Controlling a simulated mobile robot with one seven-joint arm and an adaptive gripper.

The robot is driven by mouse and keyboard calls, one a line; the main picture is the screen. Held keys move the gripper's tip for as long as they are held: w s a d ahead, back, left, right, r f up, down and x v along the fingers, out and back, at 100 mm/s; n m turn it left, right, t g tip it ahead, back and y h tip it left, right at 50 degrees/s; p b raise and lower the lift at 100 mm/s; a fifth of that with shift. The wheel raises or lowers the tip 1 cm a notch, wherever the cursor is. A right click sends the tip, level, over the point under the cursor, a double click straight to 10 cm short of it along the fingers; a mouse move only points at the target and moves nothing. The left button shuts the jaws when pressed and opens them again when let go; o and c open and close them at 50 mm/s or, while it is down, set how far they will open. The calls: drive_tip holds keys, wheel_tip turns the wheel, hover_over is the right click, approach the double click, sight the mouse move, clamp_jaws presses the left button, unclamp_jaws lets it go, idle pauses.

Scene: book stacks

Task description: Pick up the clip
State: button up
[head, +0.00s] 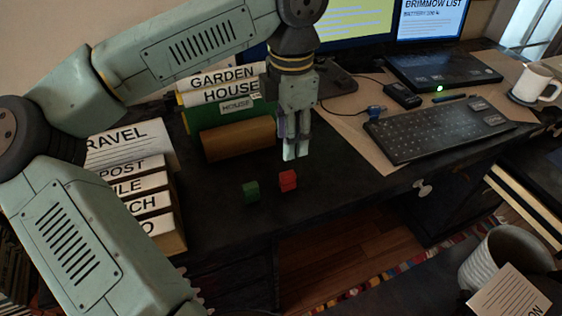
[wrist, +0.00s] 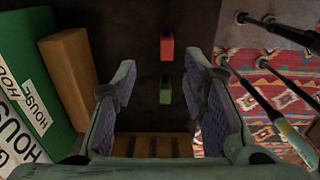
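A small red block-like piece (head: 288,180) and a small green one (head: 251,191) lie close together, apart, near the dark desk's front edge. The wrist view shows the red piece (wrist: 167,47) and the green piece (wrist: 165,90) between the lines of my fingers. A small blue object (head: 376,112) lies left of the keyboard. I cannot tell for certain which of these is the clip. My gripper (head: 295,155) points down above the desk, a little above and behind the red piece. In the wrist view my gripper (wrist: 160,85) has its fingers spread and holds nothing.
A brown block (head: 238,138) and large labelled books (head: 222,88) stand behind and left. A stack of books (head: 155,200) is further left. The keyboard (head: 440,130), laptop (head: 440,70) and mug (head: 535,83) are right. Desk around the small pieces is clear.

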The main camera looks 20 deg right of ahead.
sight(288, 174)
drive_tip(key=f, duration=0.4)
drive_tip(key=shift+s+f, duration=0.3)
drive_tip(key=shift+s+a+f+p, duration=0.15)
drive_tip(key=shift+f+p, duration=0.4)
drive_tip(key=shift+f, duration=0.85)
drive_tip(key=shift+s+a+f+p, duration=0.1)
drive_tip(key=shift+f+p, duration=0.4)
drive_tip(key=shift+f, duration=0.85)
drive_tip(key=c, duration=0.9)
